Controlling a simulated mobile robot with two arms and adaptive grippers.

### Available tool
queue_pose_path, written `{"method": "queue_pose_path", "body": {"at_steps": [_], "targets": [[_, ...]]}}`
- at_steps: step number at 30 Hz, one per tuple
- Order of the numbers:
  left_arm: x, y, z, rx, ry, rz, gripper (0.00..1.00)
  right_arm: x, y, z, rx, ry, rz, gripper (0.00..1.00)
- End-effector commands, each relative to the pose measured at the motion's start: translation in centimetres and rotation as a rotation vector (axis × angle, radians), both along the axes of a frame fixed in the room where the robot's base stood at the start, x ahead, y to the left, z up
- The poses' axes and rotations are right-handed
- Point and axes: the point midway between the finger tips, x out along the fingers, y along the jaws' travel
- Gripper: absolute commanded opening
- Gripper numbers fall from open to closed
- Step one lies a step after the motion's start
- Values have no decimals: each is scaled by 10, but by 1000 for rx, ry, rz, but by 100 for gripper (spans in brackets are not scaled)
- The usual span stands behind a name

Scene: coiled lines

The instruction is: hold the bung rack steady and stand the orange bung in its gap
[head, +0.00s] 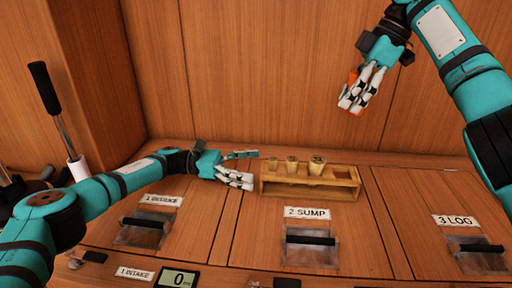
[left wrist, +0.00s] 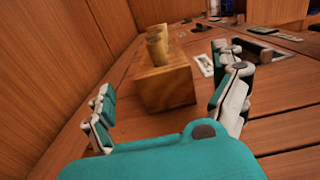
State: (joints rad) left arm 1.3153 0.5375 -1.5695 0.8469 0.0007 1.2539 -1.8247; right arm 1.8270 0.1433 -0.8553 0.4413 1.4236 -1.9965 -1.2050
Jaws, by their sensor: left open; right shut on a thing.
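The wooden bung rack (head: 310,192) stands on the bench against the back wall. Several tan bungs (head: 317,166) stand in it, and its right end has an empty place. My left gripper (head: 254,170) is open at the rack's left end, one finger toward the wall and one toward the front. In the left wrist view the rack's end (left wrist: 168,88) lies between the open fingers, and I cannot tell whether they touch it. My right gripper (head: 362,92) is shut on the orange bung (head: 353,77), held high above the rack's right side; the fingers hide most of it.
Hatches labelled 2 SUMP (head: 307,213) and 3 LOG (head: 455,221) have dark recessed handles in front of the rack. A black-handled lever (head: 46,90) stands at the far left. The bench right of the rack is clear.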

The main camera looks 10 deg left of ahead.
Motion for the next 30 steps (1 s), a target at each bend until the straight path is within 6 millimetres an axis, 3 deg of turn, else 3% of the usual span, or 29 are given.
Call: {"method": "queue_pose_path", "body": {"at_steps": [2, 9, 15, 27, 30], "targets": [[0, -1, -18, 1, 3, 0, 96, 0, 0, 0, 0, 0, 0, 0], [-1, -48, -14, 1, -2, -4, 96, 0, 0, 0, 0, -1, -1, 0], [0, -69, -14, 0, -2, -2, 96, 0, 0, 0, 0, 0, -1, 0], [0, -75, -14, 0, -2, 0, 96, 0, 0, 0, 0, 0, -1, 0], [0, -75, -14, 0, -1, 0, 83, 0, 0, 0, 0, 0, -1, 0]]}}
